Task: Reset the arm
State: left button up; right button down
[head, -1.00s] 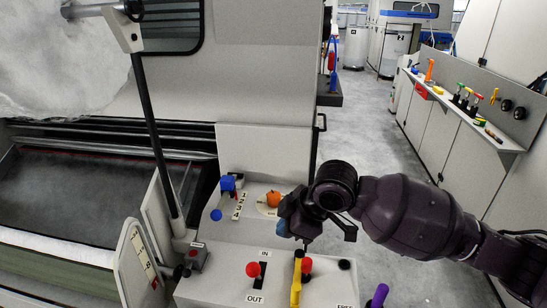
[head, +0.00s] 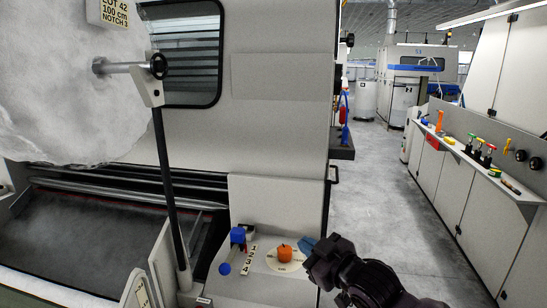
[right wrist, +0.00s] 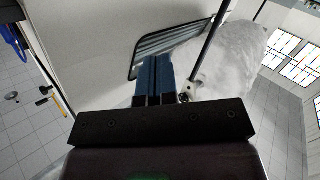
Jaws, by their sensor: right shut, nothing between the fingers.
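My right arm comes in from the bottom right of the head view, and its dark gripper (head: 307,243) with blue fingers points up and left. The fingers appear just right of the orange knob (head: 285,254) on its pale dial; I cannot tell the gap in depth. In the right wrist view the two blue fingers (right wrist: 153,80) are together with nothing between them. They point towards the pale machine side and its dark window (right wrist: 178,46). My left gripper is not in view.
A control panel (head: 215,288) carries the knob, a blue lever (head: 238,235) and a number strip (head: 247,260). A large white fibre roll (head: 60,90) hangs at left. A tool shelf (head: 515,192) runs along the right. The grey aisle floor (head: 375,185) is clear.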

jog(key=s+d+f+m+t+h, duration=0.1)
jog(key=s+d+f+m+h, duration=0.3)
jog(key=d+f, duration=0.4)
jog(key=s+d+f+m+t+h, duration=0.1)
jog(key=s+d+f+m+h, duration=0.2)
jog(key=s+d+f, duration=0.5)
jog(key=s+d+f+m+g+h, duration=0.3)
jog(key=s+d+f, duration=0.1)
jog(key=s+f, duration=1)
jog(key=shift+s+d+f+g+b, duration=0.15)
jog(key=shift+s+f+g+b, duration=0.2)
jog(key=shift+s+f+g, duration=0.05)
